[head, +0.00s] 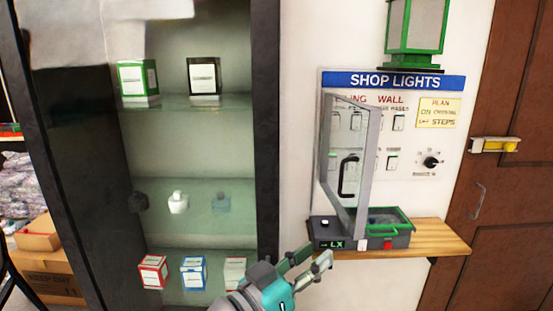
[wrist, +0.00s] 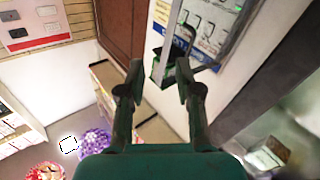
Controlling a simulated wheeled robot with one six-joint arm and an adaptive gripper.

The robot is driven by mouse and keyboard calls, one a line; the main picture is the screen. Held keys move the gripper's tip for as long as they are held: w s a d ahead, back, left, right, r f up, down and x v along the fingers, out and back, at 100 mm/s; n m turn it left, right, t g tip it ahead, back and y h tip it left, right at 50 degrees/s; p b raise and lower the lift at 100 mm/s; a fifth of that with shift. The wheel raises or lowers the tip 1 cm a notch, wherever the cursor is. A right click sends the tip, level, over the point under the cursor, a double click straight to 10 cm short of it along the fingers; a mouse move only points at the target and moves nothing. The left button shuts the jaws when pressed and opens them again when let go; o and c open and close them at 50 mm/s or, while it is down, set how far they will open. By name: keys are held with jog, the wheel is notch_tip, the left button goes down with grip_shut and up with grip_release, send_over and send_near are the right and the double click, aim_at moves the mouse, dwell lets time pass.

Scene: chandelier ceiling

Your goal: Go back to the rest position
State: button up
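My gripper (head: 312,266) is at the bottom centre of the head view, in front of and below the left end of a wooden shelf. Its two fingers are spread apart with nothing between them. In the wrist view the gripper (wrist: 157,72) is also open and empty, with the shelf device beyond the fingertips.
A glass cabinet (head: 265,130) with boxes and bottles is at left. A brown door (head: 510,80) is at right.

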jog(key=s+d+f+n+t+y, duration=0.1)
jog(key=s+d+f+n+y, duration=0.25)
jog(key=f, duration=0.65)
jog(key=s+d+f+n+t+y, duration=0.15)
jog(key=f+n+y, duration=0.35)
jog(key=f, duration=0.6)
jog(key=s+d+f+n+y, duration=0.3)
jog(key=s+f+n+y, duration=0.1)
jog(key=f, duration=0.6)
jog(key=s+d+f+y, duration=0.1)
jog(key=s+f, duration=0.2)
jog(key=s, duration=0.4)
jog(key=s+d+f+y, duration=0.1)
jog(key=s+f+y, duration=0.15)
jog(key=s, duration=0.55)
jog(key=s+d+r+m+h, duration=0.1)
jog(key=s+r+m, duration=0.1)
jog(key=s, duration=0.5)
jog(key=s+d+r+m, duration=0.1)
jog(key=s+r+m, duration=0.2)
jog(key=s, duration=0.5)
jog(key=shift+d+r+h, duration=0.25)
jog(key=shift+d+h, duration=0.1)
jog(key=shift+h, duration=0.05)
jog(key=shift+g, duration=0.25)
